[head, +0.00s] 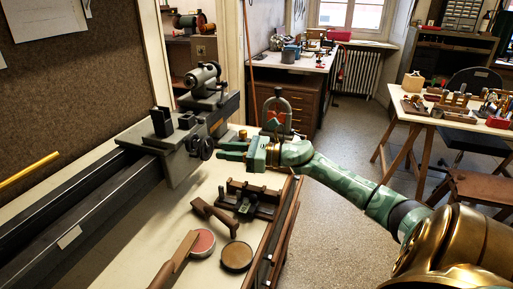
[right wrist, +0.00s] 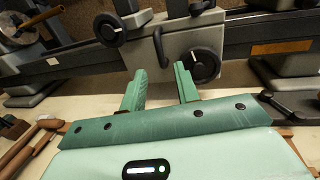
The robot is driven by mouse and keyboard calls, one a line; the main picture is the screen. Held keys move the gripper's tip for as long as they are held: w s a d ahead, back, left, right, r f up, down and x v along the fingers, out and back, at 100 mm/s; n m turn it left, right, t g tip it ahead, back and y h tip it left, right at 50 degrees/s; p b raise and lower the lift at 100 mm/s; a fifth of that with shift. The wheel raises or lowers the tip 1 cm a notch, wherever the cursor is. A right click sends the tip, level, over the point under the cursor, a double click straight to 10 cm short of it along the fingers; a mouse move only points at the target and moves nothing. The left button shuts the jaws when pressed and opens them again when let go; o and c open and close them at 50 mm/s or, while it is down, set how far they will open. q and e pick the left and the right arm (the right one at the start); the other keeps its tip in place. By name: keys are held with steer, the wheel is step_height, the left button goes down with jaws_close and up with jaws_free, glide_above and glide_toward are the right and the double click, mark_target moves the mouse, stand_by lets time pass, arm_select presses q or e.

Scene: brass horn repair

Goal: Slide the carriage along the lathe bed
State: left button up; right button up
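The lathe bed (head: 85,215) runs from the lower left to the upper middle of the head view. The grey carriage (head: 170,165) sits across it, with a dark handwheel (head: 203,147) on its front. In the right wrist view the carriage's apron (right wrist: 143,45) bears a left knob (right wrist: 108,30), a dark curved handle (right wrist: 158,45) and a right handwheel (right wrist: 205,66). My right gripper (head: 222,151) points at the carriage front. Its green fingers (right wrist: 158,78) are apart with nothing between them, short of the curved handle and handwheel. My left gripper is not in view.
A grey tailstock (head: 205,78) stands farther along the bed. On the bench in front lie a wooden mallet (head: 216,215), a dark fixture (head: 252,198), a red-topped tin (head: 203,243) and a brown tin (head: 237,256). A horseshoe-shaped piece (head: 277,110) stands behind my right gripper.

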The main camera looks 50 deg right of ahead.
steer(key=p+v, duration=0.1)
steer(key=v, duration=0.8)
